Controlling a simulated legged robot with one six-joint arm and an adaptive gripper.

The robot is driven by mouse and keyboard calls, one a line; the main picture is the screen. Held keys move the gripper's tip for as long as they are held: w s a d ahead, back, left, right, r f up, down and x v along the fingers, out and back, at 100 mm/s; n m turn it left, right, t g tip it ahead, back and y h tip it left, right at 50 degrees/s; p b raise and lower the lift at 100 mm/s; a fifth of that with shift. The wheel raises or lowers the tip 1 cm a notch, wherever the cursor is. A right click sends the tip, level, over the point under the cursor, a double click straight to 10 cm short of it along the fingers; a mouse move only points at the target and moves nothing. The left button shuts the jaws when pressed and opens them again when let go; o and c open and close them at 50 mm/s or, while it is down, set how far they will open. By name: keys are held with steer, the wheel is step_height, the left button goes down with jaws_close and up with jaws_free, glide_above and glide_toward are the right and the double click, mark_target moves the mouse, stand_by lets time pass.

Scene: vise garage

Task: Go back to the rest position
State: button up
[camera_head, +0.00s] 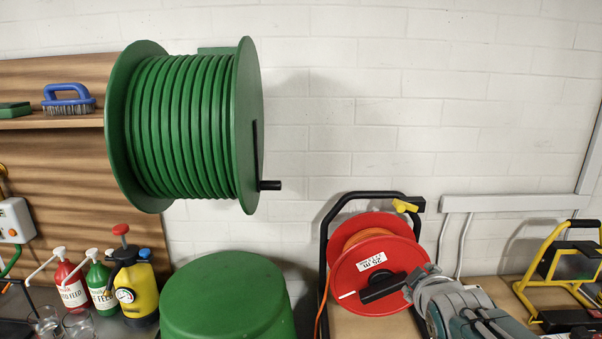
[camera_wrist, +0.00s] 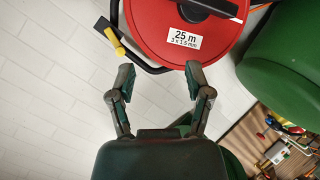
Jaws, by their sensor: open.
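My gripper (camera_wrist: 160,76) shows in the wrist view with its two green-grey fingers spread apart and nothing between them. Its tips appear near the rim of the red cable reel (camera_wrist: 155,22); I cannot tell the gap. In the head view the red cable reel (camera_head: 343,262) stands upright in its black frame on the bench. A grey and teal part of my arm reaches in from the bottom right there and overlaps the reel's lower right side. The fingertips cannot be made out in that view.
A large green hose reel (camera_head: 180,125) with a black crank hangs on the wall. A green drum (camera_head: 225,295) stands below it. Two pump bottles and a yellow sprayer (camera_head: 140,288) are at left. A yellow-framed lamp (camera_head: 553,258) stands at right. The upper right wall is clear.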

steer(key=s+a+f+m+g, duration=0.2)
steer(key=s, duration=0.4)
steer(key=s+a+f+m+g+y, duration=0.1)
steer(key=s+a+f+m+g, duration=0.1)
steer(key=s, duration=0.4)
steer(key=s+a+f+m+g, duration=0.1)
steer(key=s+a+m+g, duration=0.1)
steer(key=s, duration=0.5)
steer(key=shift+f+m+g+y, duration=0.4)
steer(key=shift+m+g, duration=0.1)
steer(key=shift+m, duration=0.6)
